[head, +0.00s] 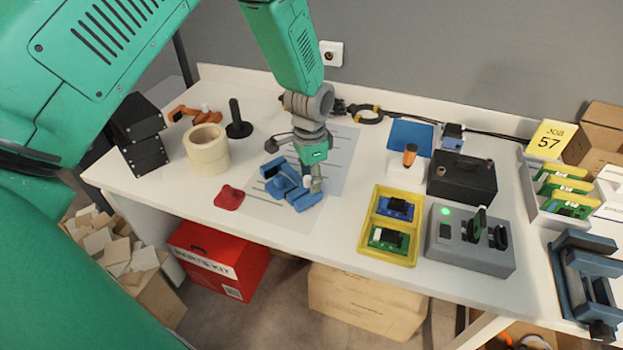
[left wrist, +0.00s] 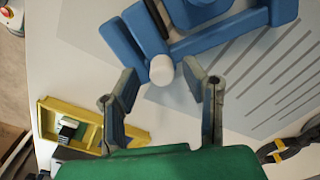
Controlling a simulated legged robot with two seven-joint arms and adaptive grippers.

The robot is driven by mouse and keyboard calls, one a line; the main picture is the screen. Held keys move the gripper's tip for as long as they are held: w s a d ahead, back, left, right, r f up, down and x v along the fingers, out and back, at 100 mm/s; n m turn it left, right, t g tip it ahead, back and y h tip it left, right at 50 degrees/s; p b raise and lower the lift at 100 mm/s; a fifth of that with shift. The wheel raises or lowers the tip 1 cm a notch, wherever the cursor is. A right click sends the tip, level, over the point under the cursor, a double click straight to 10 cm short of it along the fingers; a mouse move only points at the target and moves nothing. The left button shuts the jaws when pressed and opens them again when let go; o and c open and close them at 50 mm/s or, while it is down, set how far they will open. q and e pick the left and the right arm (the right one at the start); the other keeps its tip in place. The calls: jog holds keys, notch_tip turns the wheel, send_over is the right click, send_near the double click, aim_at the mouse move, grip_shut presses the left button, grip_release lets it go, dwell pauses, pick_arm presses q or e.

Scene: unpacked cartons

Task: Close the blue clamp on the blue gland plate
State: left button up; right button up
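The blue clamp (head: 303,200) is a group of blue bars and blocks on the grey lined mat, left of the table's middle. I cannot tell which blue part is the gland plate. In the left wrist view the blue bars (left wrist: 235,38) fill the top, with a white round-ended knob (left wrist: 162,71) sticking out. My left gripper (head: 313,183) is low over the clamp's right side. In the left wrist view its two fingers (left wrist: 160,78) are apart, with the knob between or just beyond the tips; contact is unclear. My right gripper is not in view.
A red piece (head: 229,197) lies left of the clamp. A yellow tray (head: 364,238) with boards and a grey box with a green light (head: 467,257) stand to the right. Black-and-yellow pliers (head: 371,119) lie behind.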

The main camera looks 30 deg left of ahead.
pick_arm(q)
jog(key=shift+a+f, duration=0.25)
jog(key=shift+a, duration=0.25)
jog(key=shift+d, duration=0.15)
grip_shut()
jog(key=shift+d+r, duration=0.1)
jog(key=shift+d, duration=0.2)
jog(key=shift+w+a+r+p, duration=0.2)
jog(key=shift+w+a+p, duration=0.05)
jog(key=shift+a+p, duration=0.4)
jog(key=shift+a+f, duration=0.25)
jog(key=shift+a, duration=0.35)
grip_release()
jog(key=shift+a, duration=0.1)
jog(key=shift+d+r, duration=0.1)
jog(key=shift+d, duration=0.3)
notch_tip(320, 180, up, 12)
